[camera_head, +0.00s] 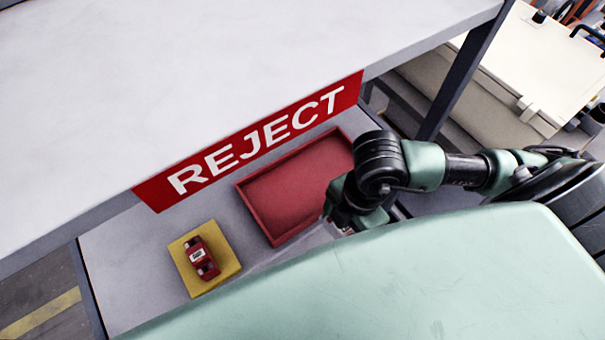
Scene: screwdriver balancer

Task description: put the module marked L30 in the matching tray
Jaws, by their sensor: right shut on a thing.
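A red module (202,257) with dark parts and a small white label lies on a yellow pad (226,243) on the lower shelf. The label is too small to read for sure. A red open tray (262,220) stands to the right of the pad, under the REJECT sign, and its visible floor is empty. My right gripper (336,217) is at the tray's right front side. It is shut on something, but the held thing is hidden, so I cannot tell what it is. My left gripper is not in view.
A red REJECT sign (262,137) hangs on the front edge of the grey upper table (200,70), above the shelf. A dark table leg (460,80) and a cream case (525,75) are at the right. Bare shelf (125,270) lies left of the pad.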

